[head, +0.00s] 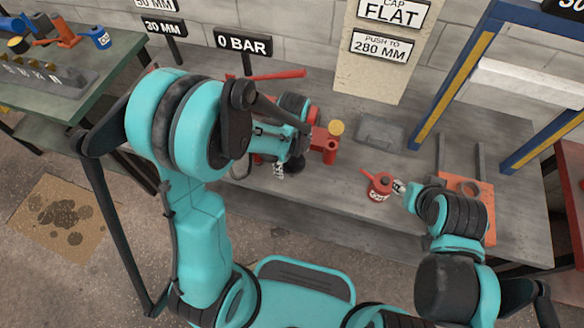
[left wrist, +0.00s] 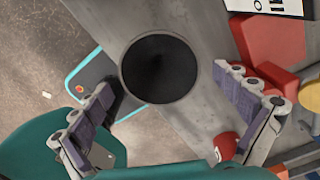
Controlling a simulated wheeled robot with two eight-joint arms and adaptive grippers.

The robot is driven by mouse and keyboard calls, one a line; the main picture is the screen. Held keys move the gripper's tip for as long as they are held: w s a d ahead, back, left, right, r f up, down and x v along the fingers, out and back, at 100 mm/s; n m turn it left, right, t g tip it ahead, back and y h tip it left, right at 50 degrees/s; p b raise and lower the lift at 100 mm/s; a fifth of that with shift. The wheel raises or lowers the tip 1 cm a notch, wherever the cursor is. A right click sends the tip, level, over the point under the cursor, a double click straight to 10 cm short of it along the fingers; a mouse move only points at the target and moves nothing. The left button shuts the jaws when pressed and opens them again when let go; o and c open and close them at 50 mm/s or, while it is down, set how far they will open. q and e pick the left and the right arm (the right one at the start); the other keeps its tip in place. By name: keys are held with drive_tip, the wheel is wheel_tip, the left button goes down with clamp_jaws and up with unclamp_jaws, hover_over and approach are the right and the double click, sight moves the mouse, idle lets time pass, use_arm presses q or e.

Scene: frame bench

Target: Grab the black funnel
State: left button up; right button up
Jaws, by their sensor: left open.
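The black funnel (left wrist: 160,68) shows in the left wrist view as a dark round mouth with a thin grey rim, over the grey bench top. My left gripper (left wrist: 172,88) is open, with one finger on each side of the funnel in that picture. Neither finger visibly touches it. In the head view the funnel (head: 294,166) is a small dark shape, partly hidden by my left gripper (head: 281,160). My right gripper (head: 402,190) is beside a red can (head: 380,187) farther right. Its fingers are too hidden to tell their state.
A red pump-like block (head: 328,148) with a yellow cap (head: 337,128) stands close to the right of my left gripper. A grey tray (head: 380,132) lies behind. A blue and yellow press frame (head: 452,78) stands at the right. The front bench edge lies near the funnel.

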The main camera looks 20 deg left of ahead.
use_arm(q)
drive_tip(key=shift+f, duration=0.95)
drive_tip(key=shift+r, duration=0.1)
drive_tip(key=shift+c, duration=0.4)
drive_tip(key=c, duration=1.2)
drive_tip(key=shift+r, duration=0.15)
